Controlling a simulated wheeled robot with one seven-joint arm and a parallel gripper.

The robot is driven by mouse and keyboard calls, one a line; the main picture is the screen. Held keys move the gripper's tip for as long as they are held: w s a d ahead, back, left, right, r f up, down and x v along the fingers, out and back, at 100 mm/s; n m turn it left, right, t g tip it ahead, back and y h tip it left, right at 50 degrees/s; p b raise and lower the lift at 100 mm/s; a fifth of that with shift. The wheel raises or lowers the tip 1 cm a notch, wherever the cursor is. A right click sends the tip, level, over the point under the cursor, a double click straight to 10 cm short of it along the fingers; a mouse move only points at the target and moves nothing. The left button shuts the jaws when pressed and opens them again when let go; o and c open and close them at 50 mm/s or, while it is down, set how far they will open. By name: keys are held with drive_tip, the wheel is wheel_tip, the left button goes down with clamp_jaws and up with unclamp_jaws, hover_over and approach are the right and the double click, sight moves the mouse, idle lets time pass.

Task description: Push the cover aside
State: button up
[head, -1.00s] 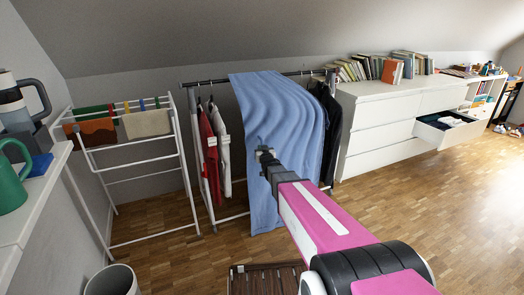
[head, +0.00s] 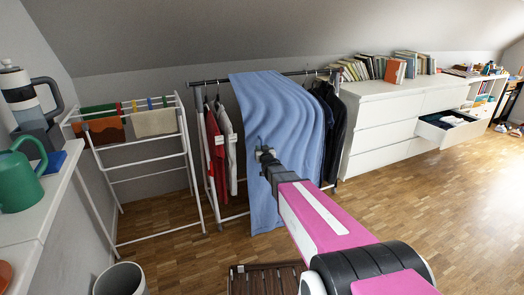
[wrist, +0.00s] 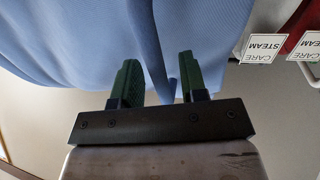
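The cover (head: 285,110) is a blue cloth draped over the clothes rack's top rail (head: 205,82), hanging down in front in folds. My gripper (head: 265,155) is at the lower left part of the cover in the head view. In the wrist view the two green fingers of my gripper (wrist: 158,62) stand apart against the cover (wrist: 90,35), with a fold of cloth showing between them. The fold does not look pinched. Red and white garments (head: 219,150) hang left of the cover, and dark garments (head: 332,125) show at its right edge.
A white drying rack (head: 185,145) stands left of the clothes rack. A bin (head: 120,280) is on the floor at lower left, and a slatted wooden piece (head: 265,280) lies in front. A white dresser (head: 375,135) with an open drawer (head: 440,133) stands right. Floor at right is clear.

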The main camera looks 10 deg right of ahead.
drive_tip(key=shift+s, duration=0.15)
drive_tip(key=s+d, duration=0.1)
drive_tip(key=s, duration=0.9)
drive_tip(key=shift+s+d, duration=0.15)
drive_tip(key=shift+s, duration=0.1)
drive_tip(key=shift+f, duration=0.1)
drive_tip(key=s+d+f+m+g+h, duration=0.1)
drive_tip(key=s+d+f+g+h, duration=0.25)
drive_tip(key=s+f+g, duration=0.5)
drive_tip(key=s+d+g+y, duration=0.1)
drive_tip(key=s+g, duration=0.8)
drive_tip(key=s, duration=0.7)
drive_tip(key=shift+d+f+m, duration=0.3)
drive_tip(key=shift+f, duration=0.1)
